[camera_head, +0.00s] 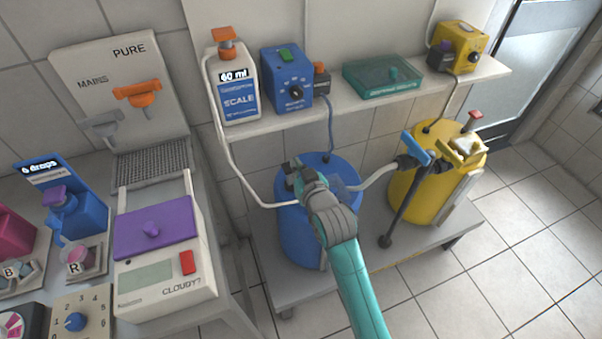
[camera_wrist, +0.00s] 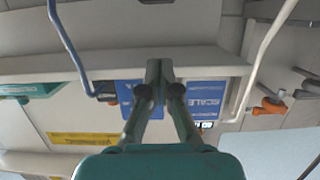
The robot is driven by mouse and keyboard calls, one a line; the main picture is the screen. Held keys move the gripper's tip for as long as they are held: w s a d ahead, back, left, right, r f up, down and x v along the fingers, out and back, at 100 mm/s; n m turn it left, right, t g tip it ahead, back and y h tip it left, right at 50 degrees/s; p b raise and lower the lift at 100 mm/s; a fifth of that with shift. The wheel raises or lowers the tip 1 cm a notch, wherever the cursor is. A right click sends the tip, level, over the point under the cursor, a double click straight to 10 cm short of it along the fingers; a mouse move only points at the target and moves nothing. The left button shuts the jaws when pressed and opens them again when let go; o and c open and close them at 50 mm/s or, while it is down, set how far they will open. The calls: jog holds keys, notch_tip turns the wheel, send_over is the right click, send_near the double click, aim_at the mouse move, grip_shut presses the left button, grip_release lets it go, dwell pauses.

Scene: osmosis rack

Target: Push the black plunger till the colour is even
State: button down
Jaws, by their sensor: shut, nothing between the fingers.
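My gripper (camera_head: 293,172) is above the top of the blue tank (camera_head: 298,240), in front of the shelf. Its fingers are shut with nothing between them; in the wrist view the tips (camera_wrist: 160,66) meet below the shelf's edge. My forearm and gripper cover part of the tank's top. No part is clearly the black plunger. A black rod (camera_head: 400,205) with a blue handle (camera_head: 417,148) slants down in front of the yellow tank (camera_head: 408,195), apart from my gripper. The black fitting on the pale hose (camera_head: 378,180) is near that handle.
The shelf (camera_head: 370,108) carries a white SCALE bottle (camera_head: 233,88), a blue dial box (camera_head: 287,80), a teal case (camera_head: 382,78) and a yellow box (camera_head: 461,46). A CLOUDY? tester (camera_head: 165,300) stands left. The tiled floor (camera_head: 500,280) at right is clear.

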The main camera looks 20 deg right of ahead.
jog(key=x, duration=0.4)
jog(key=shift+w+f, duration=0.3)
jog(key=shift+s+f, duration=0.1)
jog(key=shift+f, duration=1.65)
jog(key=shift+f, duration=0.1)
notch_tip(320, 180, down, 3)
jog(key=shift+r, duration=0.35)
